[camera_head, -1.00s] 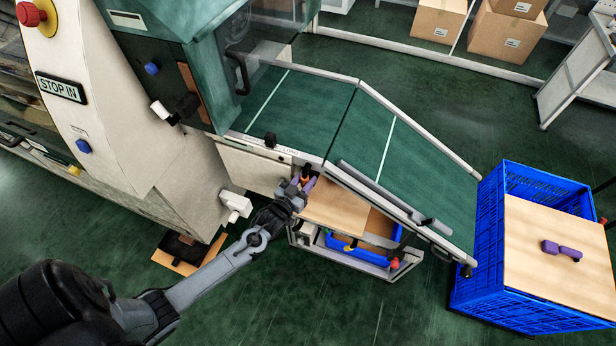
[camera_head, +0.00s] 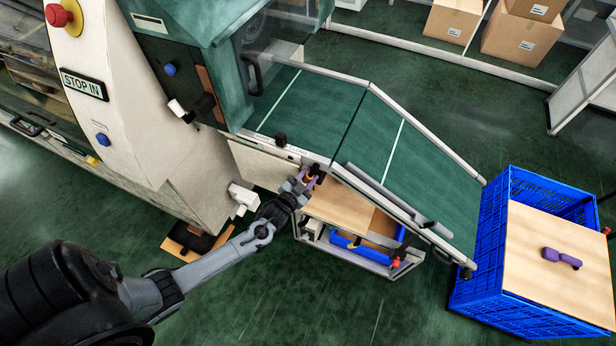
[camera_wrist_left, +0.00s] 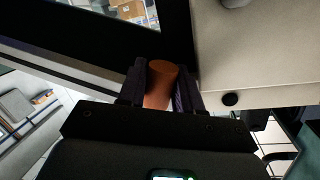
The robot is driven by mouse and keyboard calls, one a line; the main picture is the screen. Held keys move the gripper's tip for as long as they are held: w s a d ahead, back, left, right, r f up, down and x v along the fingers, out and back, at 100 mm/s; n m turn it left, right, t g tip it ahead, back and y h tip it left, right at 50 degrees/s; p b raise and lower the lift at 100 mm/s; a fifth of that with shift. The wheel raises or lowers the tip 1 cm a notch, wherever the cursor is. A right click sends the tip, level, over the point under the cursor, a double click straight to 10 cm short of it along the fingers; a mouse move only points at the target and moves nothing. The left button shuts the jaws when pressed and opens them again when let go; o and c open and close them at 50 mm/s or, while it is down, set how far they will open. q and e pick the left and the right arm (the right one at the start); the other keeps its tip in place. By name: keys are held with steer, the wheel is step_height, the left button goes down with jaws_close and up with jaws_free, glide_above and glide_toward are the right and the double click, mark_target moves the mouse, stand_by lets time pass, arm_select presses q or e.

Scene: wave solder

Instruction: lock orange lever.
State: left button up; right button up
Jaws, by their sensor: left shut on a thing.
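The orange lever (camera_wrist_left: 161,82) shows in the left wrist view as a rounded orange grip between the two dark fingers. My left gripper (camera_wrist_left: 160,88) is shut on it. In the head view my left gripper (camera_head: 311,177) reaches in from the lower left to the conveyor's near edge, just above the wooden shelf. Only a small orange-brown bit of the lever shows there, and the purple fingertips cover most of it. The lever's base and its lock position are hidden. My right gripper is not in view.
The green conveyor (camera_head: 415,168) slopes down to the right from the machine (camera_head: 160,150). A wooden shelf (camera_head: 340,207) with a blue bin (camera_head: 347,243) lies below. A blue crate (camera_head: 480,235) carries a board with a purple-handled thing (camera_head: 562,257). Green floor is clear in front.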

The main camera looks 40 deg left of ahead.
arm_select(q)
steer(key=shift+r, duration=0.1)
steer(key=o, duration=0.8)
steer(key=shift+o, duration=0.8)
steer(key=shift+d, duration=0.1)
